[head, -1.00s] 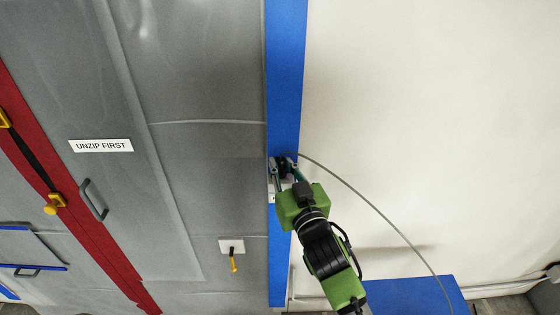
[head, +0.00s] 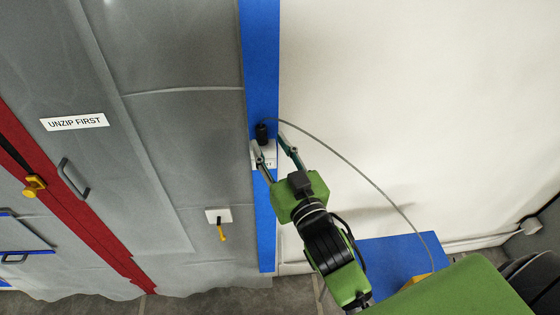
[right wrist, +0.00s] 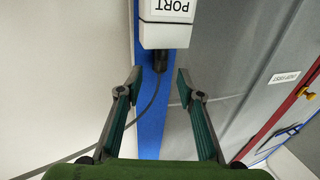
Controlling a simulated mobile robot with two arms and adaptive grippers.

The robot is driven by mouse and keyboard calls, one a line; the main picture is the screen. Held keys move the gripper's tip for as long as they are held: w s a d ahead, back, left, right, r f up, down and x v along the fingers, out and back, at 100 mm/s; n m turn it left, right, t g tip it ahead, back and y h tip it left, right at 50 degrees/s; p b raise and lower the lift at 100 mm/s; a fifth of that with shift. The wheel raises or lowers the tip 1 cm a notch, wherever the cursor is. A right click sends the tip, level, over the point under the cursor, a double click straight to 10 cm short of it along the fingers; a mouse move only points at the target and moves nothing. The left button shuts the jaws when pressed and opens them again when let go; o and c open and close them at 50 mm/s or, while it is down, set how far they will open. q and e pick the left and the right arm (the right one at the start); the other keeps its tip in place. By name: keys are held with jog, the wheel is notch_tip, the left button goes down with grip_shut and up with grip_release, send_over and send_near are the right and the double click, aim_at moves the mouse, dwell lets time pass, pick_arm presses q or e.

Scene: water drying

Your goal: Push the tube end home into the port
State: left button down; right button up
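The white box marked PORT (right wrist: 165,22) is fixed to the blue post; in the head view my gripper partly covers it. The black tube end (right wrist: 160,60) meets the box's face in the right wrist view, seemingly in its opening; how deep it sits I cannot tell. It also shows in the head view (head: 262,132). The grey tube (head: 350,166) curves from it to the lower right. My right gripper (head: 276,150) is open and empty, its fingers apart from the tube end and spread to either side of its line. My left gripper is not in view.
The blue post (head: 262,60) stands between a grey sheet wall (head: 190,130) and a white wall (head: 420,90). A white plate with a yellow handle (head: 219,217) is left of the post. A blue surface (head: 385,262) lies at the lower right, under the tube.

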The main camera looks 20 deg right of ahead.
jog(key=shift+s, duration=2.75)
notch_tip(320, 180, down, 26)
jog(key=a+n+g+y, duration=0.1)
jog(key=a+n+g, duration=0.15)
jog(key=g, duration=0.25)
jog(key=s+f+g, duration=0.2)
jog(key=s+f, duration=0.2)
jog(key=f, duration=0.5)
jog(key=s+f+g, duration=0.2)
jog(key=s+f, duration=0.2)
jog(key=f, duration=0.5)
jog(key=s+d+f+g, duration=0.2)
jog(key=s+d+f, duration=0.1)
jog(key=s+f, duration=0.4)
jog(key=s+d+f+g+h, duration=0.1)
jog(key=s+d+f+g, duration=0.1)
jog(key=s+f, duration=0.6)
jog(key=s+d+f+g, duration=0.3)
jog(key=s+f, duration=0.4)
jog(key=s, duration=0.8)
jog(key=shift+s+d+f+g, duration=0.3)
jog(key=shift+s+d+g, duration=0.1)
jog(key=shift+g, duration=0.3)
